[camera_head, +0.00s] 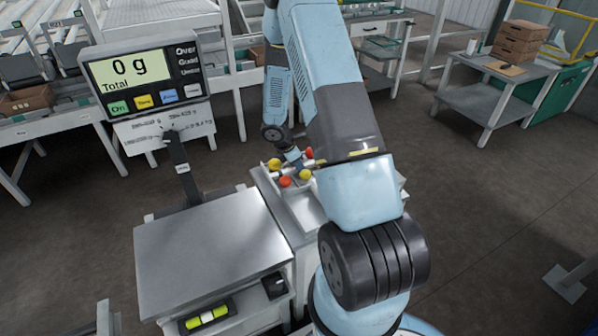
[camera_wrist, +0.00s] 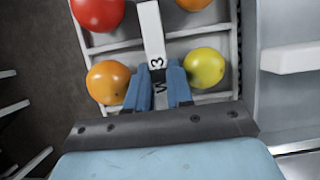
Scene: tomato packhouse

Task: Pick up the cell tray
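The cell tray (camera_wrist: 205,36) is a pale grey divided tray with a white central handle bar (camera_wrist: 151,25) marked "W3". In the wrist view its cells hold a red tomato (camera_wrist: 98,12), two orange tomatoes (camera_wrist: 108,82) and a yellow tomato (camera_wrist: 205,67). In the head view the tray and its tomatoes (camera_head: 285,181) show at the white bench, partly hidden by my arm. My gripper (camera_wrist: 158,75) has its two blue fingers on either side of the handle bar, flush against it with no clear gap. I cannot tell whether the tray is clear of the surface below.
A weighing scale with a steel platform (camera_head: 212,243) stands left of the tray; its display (camera_head: 145,82) reads 0 g. A side table (camera_head: 498,80) with stacked brown boxes (camera_head: 520,42) stands at back right. The floor (camera_head: 480,190) on the right is mostly clear.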

